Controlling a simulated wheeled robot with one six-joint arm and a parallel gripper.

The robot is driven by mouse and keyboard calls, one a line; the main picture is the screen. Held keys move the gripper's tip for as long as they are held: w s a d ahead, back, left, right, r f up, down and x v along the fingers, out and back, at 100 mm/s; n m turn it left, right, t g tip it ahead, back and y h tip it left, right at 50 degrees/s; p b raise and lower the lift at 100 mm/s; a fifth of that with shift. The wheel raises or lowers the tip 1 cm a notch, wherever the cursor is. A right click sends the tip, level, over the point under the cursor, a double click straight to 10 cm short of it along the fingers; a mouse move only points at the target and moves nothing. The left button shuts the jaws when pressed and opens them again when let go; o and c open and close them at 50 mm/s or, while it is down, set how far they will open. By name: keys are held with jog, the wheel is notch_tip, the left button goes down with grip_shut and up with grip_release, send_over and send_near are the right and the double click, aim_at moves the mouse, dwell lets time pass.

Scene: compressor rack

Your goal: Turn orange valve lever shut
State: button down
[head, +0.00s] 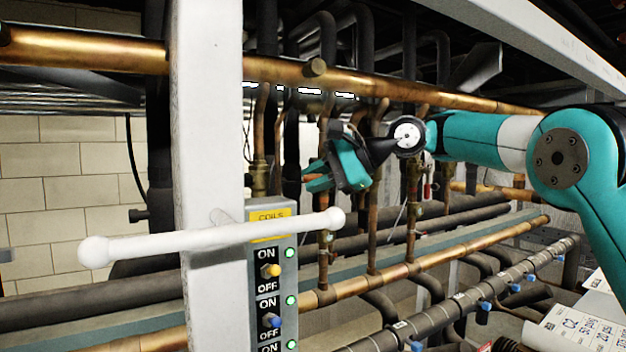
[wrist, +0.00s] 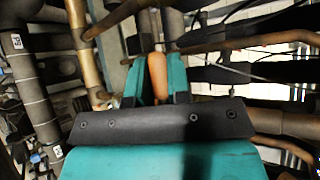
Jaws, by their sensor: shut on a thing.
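The orange valve lever (wrist: 157,76) stands between the two fingers of my gripper (wrist: 157,68) in the wrist view, pointing away from the palm. The fingers are closed on it from both sides. In the head view, the orange lever (head: 314,178) shows as a small tip at the left end of my gripper (head: 318,172), in front of the vertical copper pipes. The valve body that the lever belongs to is mostly hidden behind my gripper.
A white upright post (head: 206,120) and a white rounded bar (head: 215,237) stand left of my gripper. A grey switch box (head: 270,275) with green lights is on the post. Copper pipes (head: 372,230) run close behind the gripper. A black insulated pipe (head: 450,305) runs below.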

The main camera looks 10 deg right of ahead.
jog(key=c, duration=1.1)
grip_release()
jog(key=shift+d, duration=0.1)
jog(key=p+v, duration=0.1)
jog(key=v, duration=1.1)
